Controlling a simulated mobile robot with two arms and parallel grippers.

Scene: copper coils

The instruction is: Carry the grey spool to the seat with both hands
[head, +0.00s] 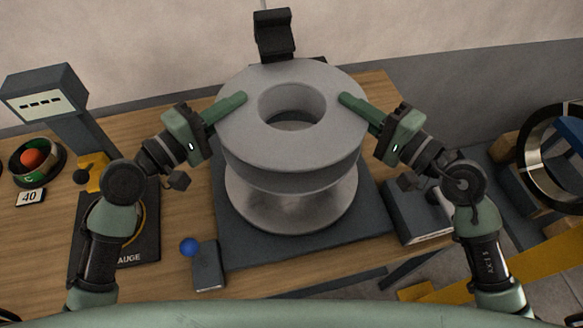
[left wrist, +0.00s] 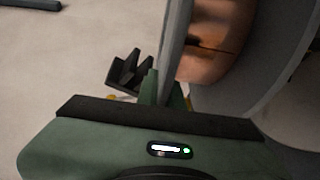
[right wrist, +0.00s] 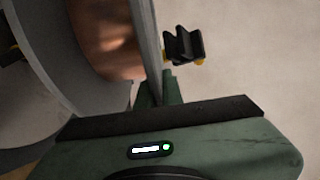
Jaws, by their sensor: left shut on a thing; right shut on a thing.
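The grey spool (head: 290,155) is upright in the middle of the head view, its round hole facing up. My left gripper (head: 240,98) is shut on the left edge of its upper flange. My right gripper (head: 345,98) is shut on the right edge. Both wrist views show the flange between the fingers, with a copper-coloured surface (left wrist: 215,45) beside it. A dark square plate (head: 290,255) lies under the spool; I cannot tell whether they touch. A black notched block (head: 275,35) stands behind the spool. I cannot tell which of these is the seat.
On the left of the wooden table (head: 45,235) are a gauge pad (head: 135,255), a dark display box (head: 45,90) and a red button (head: 32,158). A small block with a blue ball (head: 188,246) is in front. A grey box (head: 415,215) and a large ring (head: 533,165) are right.

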